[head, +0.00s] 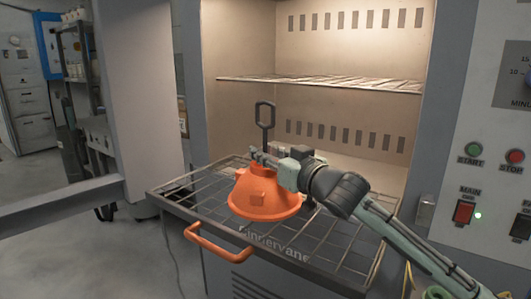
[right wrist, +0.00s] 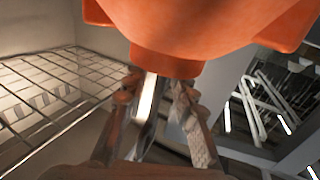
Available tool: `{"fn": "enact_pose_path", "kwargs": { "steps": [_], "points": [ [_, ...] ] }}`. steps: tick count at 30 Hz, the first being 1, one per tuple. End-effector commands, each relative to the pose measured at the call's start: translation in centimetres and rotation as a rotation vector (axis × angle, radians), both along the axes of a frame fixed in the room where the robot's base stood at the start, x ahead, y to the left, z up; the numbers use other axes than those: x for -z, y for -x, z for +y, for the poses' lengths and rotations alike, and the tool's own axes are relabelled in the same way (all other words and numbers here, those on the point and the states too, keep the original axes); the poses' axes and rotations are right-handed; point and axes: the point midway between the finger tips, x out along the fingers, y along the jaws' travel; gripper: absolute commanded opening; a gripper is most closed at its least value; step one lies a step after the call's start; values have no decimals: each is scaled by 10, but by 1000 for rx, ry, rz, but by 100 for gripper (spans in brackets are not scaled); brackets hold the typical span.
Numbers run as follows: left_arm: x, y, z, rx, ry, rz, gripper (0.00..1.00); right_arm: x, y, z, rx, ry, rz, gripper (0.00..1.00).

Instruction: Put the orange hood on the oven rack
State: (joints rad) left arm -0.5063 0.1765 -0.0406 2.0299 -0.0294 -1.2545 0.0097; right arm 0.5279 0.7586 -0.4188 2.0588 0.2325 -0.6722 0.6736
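The orange hood (head: 262,200) is upright, with a dark loop (head: 265,114) standing up from its top. In the head view it is over the front half of the wire oven rack (head: 170,192), which sticks out of the oven; I cannot tell whether its rim touches the wires. My right gripper (head: 264,158) is at the stem between hood and loop. In the right wrist view its fingers (right wrist: 158,92) lie on both sides of the stem, close to it, with the orange hood (right wrist: 190,28) filling the top. My left gripper is not in view.
An orange handle (head: 215,246) juts from the front of the rack. An inner shelf (head: 320,82) spans the oven higher up. The control panel (head: 490,150) with buttons stands at the right. A grey pillar (head: 140,90) is left of the oven.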

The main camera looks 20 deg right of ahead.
Motion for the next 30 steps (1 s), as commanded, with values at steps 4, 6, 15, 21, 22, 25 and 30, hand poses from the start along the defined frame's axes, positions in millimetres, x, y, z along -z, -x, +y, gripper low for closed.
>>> {"fn": "enact_pose_path", "kwargs": {
  "steps": [4, 6, 15, 21, 22, 25, 30],
  "points": [
    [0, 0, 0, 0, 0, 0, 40, 0, 0, 0, 0, 0, 0, 28],
    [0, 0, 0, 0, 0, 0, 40, 0, 0, 0, 0, 0, 0, 28],
    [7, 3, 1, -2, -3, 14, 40, -1, 27, -7, 0, 2, 1, 28],
    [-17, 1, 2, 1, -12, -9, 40, 1, 71, -20, 1, 3, 2, 28],
    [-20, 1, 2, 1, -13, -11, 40, 1, 77, -22, 1, 2, 3, 28],
    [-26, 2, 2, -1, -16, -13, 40, 0, 94, -26, 1, 3, 2, 28],
    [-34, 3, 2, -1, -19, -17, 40, -2, 111, -31, 1, -1, 1, 28]
  ]
}}
